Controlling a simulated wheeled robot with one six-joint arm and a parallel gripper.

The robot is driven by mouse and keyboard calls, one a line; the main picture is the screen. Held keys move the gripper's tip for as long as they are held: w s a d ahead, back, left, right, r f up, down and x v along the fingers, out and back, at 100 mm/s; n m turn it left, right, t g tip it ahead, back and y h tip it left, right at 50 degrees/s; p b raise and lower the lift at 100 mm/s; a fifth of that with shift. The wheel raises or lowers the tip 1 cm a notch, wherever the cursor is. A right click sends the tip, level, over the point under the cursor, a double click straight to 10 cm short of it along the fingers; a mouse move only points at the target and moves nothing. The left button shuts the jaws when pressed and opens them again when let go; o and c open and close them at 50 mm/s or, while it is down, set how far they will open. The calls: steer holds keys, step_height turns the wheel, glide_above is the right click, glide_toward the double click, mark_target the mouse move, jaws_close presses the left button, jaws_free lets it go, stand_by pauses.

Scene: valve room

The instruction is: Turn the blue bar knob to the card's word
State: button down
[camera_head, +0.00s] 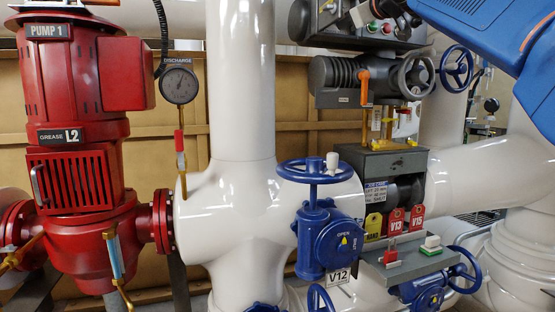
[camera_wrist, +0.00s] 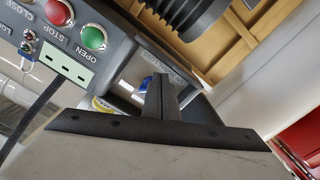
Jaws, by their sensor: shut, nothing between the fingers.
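My gripper (camera_wrist: 160,97) is shut and empty in the wrist view, its fingers in front of a grey control box (camera_wrist: 122,70). A small blue piece (camera_wrist: 147,82), perhaps the blue bar knob, shows just beyond the fingertips and is mostly hidden by them. I cannot tell its setting or whether the fingers touch it.
The control box has a red STOP button (camera_wrist: 58,12) and a green OPEN button (camera_wrist: 94,38). A grey handwheel (camera_head: 415,77) and an orange lever (camera_head: 364,86) are below in the head view. The blue V12 handwheel (camera_head: 315,178) and red PUMP 1 (camera_head: 75,75) stand left.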

steer(key=v, duration=0.4)
steer(key=shift+s+d, duration=0.1)
steer(key=shift+s, duration=0.2)
